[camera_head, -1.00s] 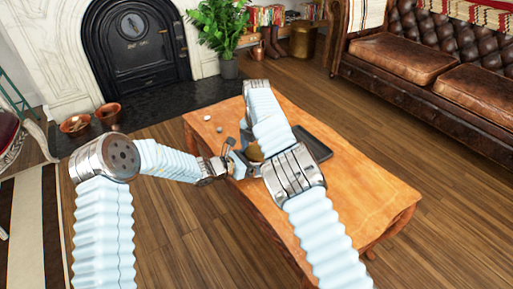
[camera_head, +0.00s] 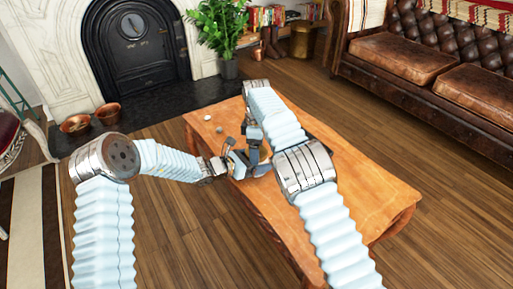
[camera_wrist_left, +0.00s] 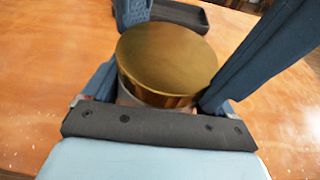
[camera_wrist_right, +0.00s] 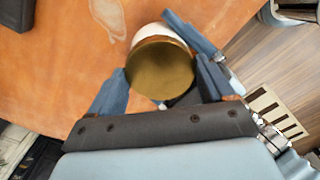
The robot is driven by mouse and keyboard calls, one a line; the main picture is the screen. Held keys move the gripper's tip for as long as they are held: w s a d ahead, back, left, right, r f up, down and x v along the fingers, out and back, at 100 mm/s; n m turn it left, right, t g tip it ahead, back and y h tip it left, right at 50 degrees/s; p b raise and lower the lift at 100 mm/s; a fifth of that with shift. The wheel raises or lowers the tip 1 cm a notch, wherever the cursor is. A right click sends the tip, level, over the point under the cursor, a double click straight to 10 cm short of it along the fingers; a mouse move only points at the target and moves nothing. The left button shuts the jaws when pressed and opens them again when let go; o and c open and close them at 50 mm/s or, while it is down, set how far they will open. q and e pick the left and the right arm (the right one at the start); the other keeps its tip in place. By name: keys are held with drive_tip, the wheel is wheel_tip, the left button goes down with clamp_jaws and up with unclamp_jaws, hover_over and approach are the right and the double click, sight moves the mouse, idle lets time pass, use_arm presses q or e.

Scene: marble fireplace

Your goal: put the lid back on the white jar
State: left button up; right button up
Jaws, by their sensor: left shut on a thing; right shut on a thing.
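The round gold lid (camera_wrist_left: 168,62) sits over the mouth of the jar in the left wrist view; whether it is fully seated cannot be told. It also shows in the right wrist view (camera_wrist_right: 160,68), between the fingers of my right gripper (camera_wrist_right: 162,78), which is shut on it. The white jar (camera_wrist_right: 151,32) shows as a strip beyond the lid. My left gripper (camera_head: 248,165) is shut on the jar, with its fingers low on either side. My right gripper comes from above. Most of the jar is hidden by the lid and fingers.
The wooden table (camera_head: 370,190) has bare room at the front right. A dark tray (camera_wrist_left: 185,14) lies close beyond the jar. Small white items (camera_head: 207,117) lie near the table's far left edge. A leather sofa (camera_head: 430,60) stands beyond.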

drive_tip(key=o, duration=1)
drive_tip(key=shift+o, duration=0.2)
drive_tip(key=shift+r, duration=0.1)
drive_tip(key=shift+r, duration=2.2)
drive_tip(key=n, duration=0.1)
drive_tip(key=r+n, duration=0.1)
drive_tip(key=n, duration=0.2)
drive_tip(key=shift+a+r+n, duration=0.15)
drive_tip(key=shift+r+n, duration=0.2)
drive_tip(key=shift+n, duration=0.05)
drive_tip(key=n, duration=0.2)
drive_tip(key=r+n, duration=0.1)
drive_tip(key=shift+r+n, duration=0.25)
drive_tip(key=shift+n, duration=0.15)
